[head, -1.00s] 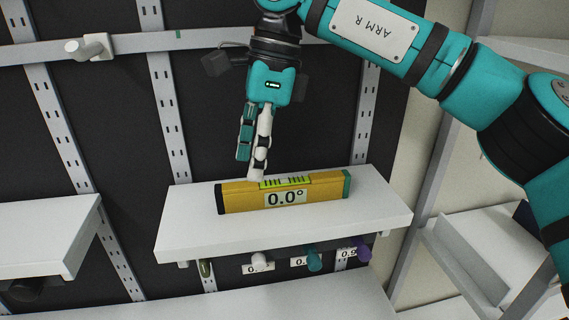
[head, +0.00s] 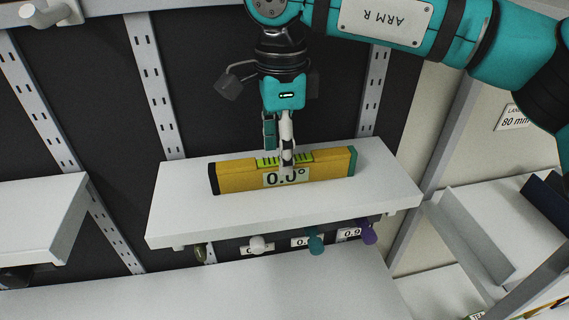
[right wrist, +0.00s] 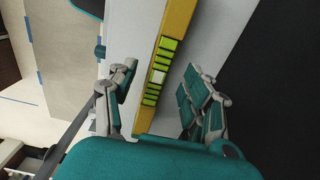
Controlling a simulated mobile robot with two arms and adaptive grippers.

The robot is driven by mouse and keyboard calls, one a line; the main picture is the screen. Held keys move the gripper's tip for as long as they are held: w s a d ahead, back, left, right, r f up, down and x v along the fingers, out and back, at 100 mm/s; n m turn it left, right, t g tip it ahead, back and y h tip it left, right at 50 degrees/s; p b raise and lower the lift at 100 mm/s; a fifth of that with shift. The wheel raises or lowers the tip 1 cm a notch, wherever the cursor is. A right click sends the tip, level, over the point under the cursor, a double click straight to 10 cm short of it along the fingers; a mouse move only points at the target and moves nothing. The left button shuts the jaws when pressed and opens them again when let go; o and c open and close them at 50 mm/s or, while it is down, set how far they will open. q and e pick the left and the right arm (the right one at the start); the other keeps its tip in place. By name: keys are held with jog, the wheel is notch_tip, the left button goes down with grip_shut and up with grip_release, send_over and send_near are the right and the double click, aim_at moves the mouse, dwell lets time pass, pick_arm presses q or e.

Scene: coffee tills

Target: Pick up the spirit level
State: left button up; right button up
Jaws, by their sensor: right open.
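The spirit level (head: 225,178) is a yellow bar with dark and green end caps, a green vial strip and a "0.0°" label. It lies along a white wall shelf (head: 185,219). My right gripper (head: 283,170) is over the middle of the level, pointing down, and one finger covers part of the label and vial strip. In the right wrist view the level (right wrist: 178,27) runs between the two open fingers (right wrist: 160,100), with a visible gap on each side. My left gripper is not in view.
Several pegs, including a teal one (head: 315,243) and a purple one (head: 368,233), hang under the shelf with number labels. Another white shelf (head: 45,215) is at the left. A white rack (head: 480,225) stands at the right. The shelf top beside the level is clear.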

notch_tip(320, 180, down, 2)
jog(key=shift+f, duration=0.45)
jog(key=shift+c, duration=0.4)
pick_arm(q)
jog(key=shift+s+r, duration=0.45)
pick_arm(e)
grip_shut()
